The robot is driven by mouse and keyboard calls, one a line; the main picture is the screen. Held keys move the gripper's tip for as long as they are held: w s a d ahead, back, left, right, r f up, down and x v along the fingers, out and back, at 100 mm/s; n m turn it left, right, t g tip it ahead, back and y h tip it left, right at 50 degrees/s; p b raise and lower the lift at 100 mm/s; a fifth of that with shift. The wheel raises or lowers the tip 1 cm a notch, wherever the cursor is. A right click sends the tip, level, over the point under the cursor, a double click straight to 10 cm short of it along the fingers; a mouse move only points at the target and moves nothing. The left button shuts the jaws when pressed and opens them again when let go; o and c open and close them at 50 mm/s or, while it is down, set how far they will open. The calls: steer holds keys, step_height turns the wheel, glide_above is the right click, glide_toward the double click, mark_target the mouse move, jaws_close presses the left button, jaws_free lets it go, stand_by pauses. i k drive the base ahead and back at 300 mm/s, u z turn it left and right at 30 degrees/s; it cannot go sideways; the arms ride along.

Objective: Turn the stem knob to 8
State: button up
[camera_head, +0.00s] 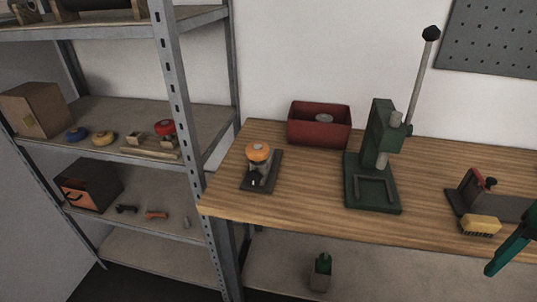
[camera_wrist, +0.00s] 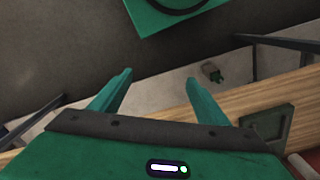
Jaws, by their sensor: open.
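The stem knob (camera_head: 257,152) is an orange round cap on a grey body. It stands on a dark plate (camera_head: 262,183) at the left end of the wooden bench. Its scale marks are too small to read. In the wrist view my gripper (camera_wrist: 160,82) is open with two green fingers apart and nothing between them. In the head view only a green part of my arm shows at the right edge, well to the right of the knob. The knob does not clearly show in the wrist view.
A red bin (camera_head: 319,125) stands behind the knob. A green arbor press (camera_head: 376,165) with a tall lever stands to its right. A yellow brush (camera_head: 481,226) and a vise-like block lie further right. A metal shelf post (camera_head: 180,100) rises left of the bench.

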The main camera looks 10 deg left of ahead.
mark_target(253, 177)
steer(key=u, duration=1.5)
steer(key=k, duration=0.75)
steer(key=z, duration=0.45)
